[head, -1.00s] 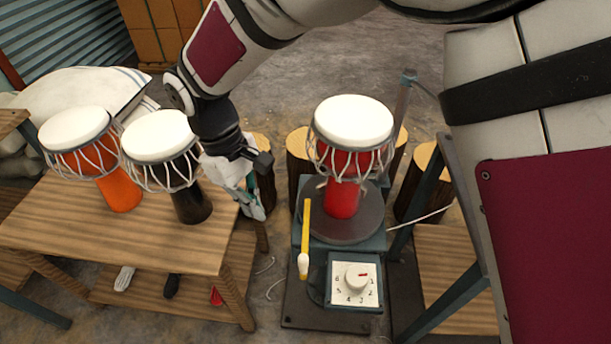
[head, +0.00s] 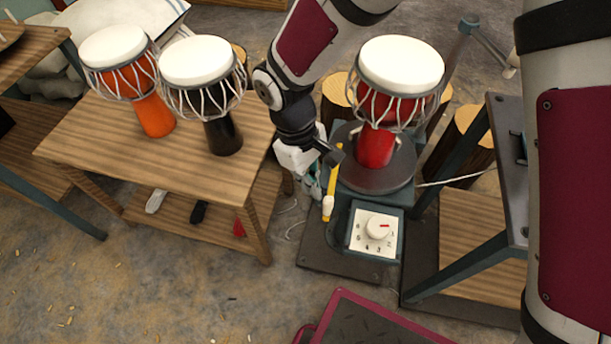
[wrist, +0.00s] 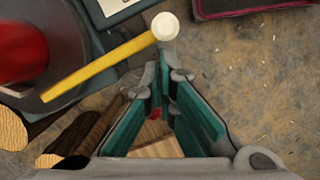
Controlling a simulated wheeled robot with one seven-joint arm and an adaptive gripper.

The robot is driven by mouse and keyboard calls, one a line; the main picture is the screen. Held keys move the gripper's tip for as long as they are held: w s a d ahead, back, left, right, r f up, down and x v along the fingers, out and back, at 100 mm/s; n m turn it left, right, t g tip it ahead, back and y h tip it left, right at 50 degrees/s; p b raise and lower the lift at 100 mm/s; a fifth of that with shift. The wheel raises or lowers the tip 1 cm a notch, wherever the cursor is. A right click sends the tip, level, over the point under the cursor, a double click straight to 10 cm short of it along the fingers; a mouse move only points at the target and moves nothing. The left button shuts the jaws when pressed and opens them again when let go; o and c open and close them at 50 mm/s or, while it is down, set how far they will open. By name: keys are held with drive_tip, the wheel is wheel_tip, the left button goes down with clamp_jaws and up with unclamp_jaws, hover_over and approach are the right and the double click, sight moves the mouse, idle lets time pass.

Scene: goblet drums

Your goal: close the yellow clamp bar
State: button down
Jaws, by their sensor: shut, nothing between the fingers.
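The yellow clamp bar (head: 334,177) with a white knob lies beside the round dark turntable (head: 400,177), its knob end pointing toward the front. It also shows in the wrist view (wrist: 95,70), running from the turntable to the knob (wrist: 165,27). A red goblet drum (head: 375,147) with a white head stands upright on the turntable. My gripper (head: 313,190) is just left of the bar, partly hidden by my wrist. In the wrist view my gripper (wrist: 165,80) has its teal fingers shut and empty, tips near the knob with a small gap in the picture.
A dial box (head: 373,232) sits in front of the turntable. A wooden table (head: 130,137) with an orange drum (head: 155,118) and a black drum (head: 222,135) stands left. A dark red-edged tray (head: 345,318) lies in front. A metal-framed bench (head: 508,170) stands right.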

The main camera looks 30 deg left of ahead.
drive_tip(key=shift+d, duration=0.1)
idle(0.3)
drive_tip(key=w+d+n+t+y+p, duration=0.2)
drive_tip(key=w+d+n+t+p, duration=0.1)
drive_tip(key=w+d+n, duration=1.1)
drive_tip(key=shift+w+d+n, duration=0.35)
drive_tip(key=shift+d+n, duration=0.35)
drive_tip(key=shift+n, duration=1.2)
drive_tip(key=shift+a, duration=0.1)
